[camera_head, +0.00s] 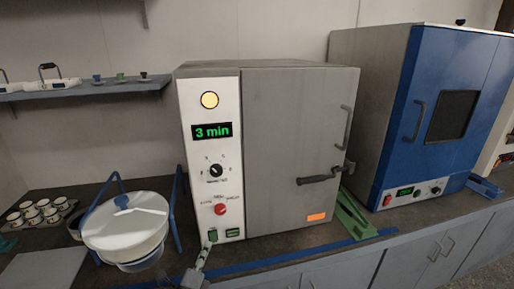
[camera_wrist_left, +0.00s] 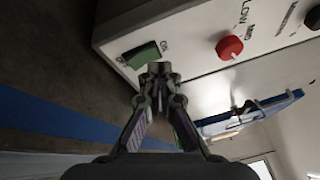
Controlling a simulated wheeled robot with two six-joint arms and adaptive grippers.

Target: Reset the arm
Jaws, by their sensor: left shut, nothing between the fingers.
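My left gripper (camera_head: 207,245) is low at the front of the grey cabinet (camera_head: 290,130), by the bottom of its white control panel (camera_head: 190,120). Its fingers are closed and empty. In the left wrist view, the closed fingertips (camera_wrist_left: 158,69) are right by the green rocker switch (camera_wrist_left: 145,54), which has ON and OFF marks. I cannot tell whether they touch it. The switch also shows in the head view (camera_head: 213,235). The panel has a lit yellow lamp (camera_head: 209,100), a display (camera_head: 211,131) reading "3 min", a black knob (camera_head: 215,171) and a red knob (camera_head: 220,209). My right gripper is out of view.
A white round vessel (camera_head: 127,235) in a blue frame stands left of the cabinet, with several small cups (camera_head: 36,214) beyond it. A green bracket (camera_head: 350,217) lies by the cabinet's right side. A blue oven (camera_head: 437,110) stands at the right. A blue strip (camera_head: 290,257) runs along the bench front.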

